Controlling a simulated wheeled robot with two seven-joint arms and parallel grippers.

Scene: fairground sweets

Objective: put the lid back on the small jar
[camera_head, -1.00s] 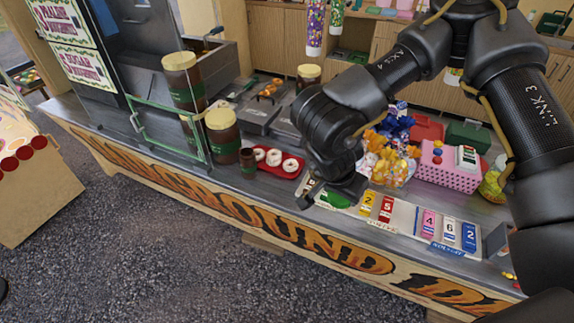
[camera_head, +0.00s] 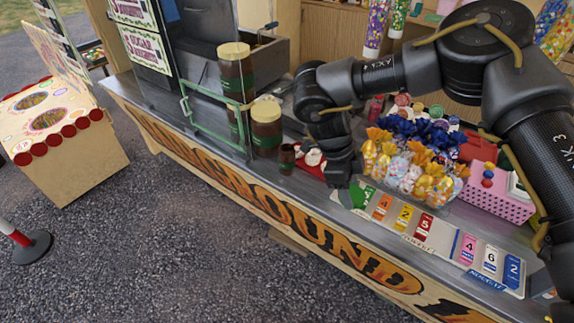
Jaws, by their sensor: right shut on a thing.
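The small jar (camera_head: 287,158), brown with a green band, stands upright on the counter. No lid shows on it. It is in front of a larger brown jar with a cream lid (camera_head: 266,128). My right gripper (camera_head: 342,180) points down over the counter, to the right of the small jar and apart from it. My left gripper is not in view.
A tall jar (camera_head: 235,75) and a green-framed glass guard (camera_head: 215,105) stand at left. Wrapped sweets (camera_head: 410,160) crowd the right side, behind number tags (camera_head: 424,226).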

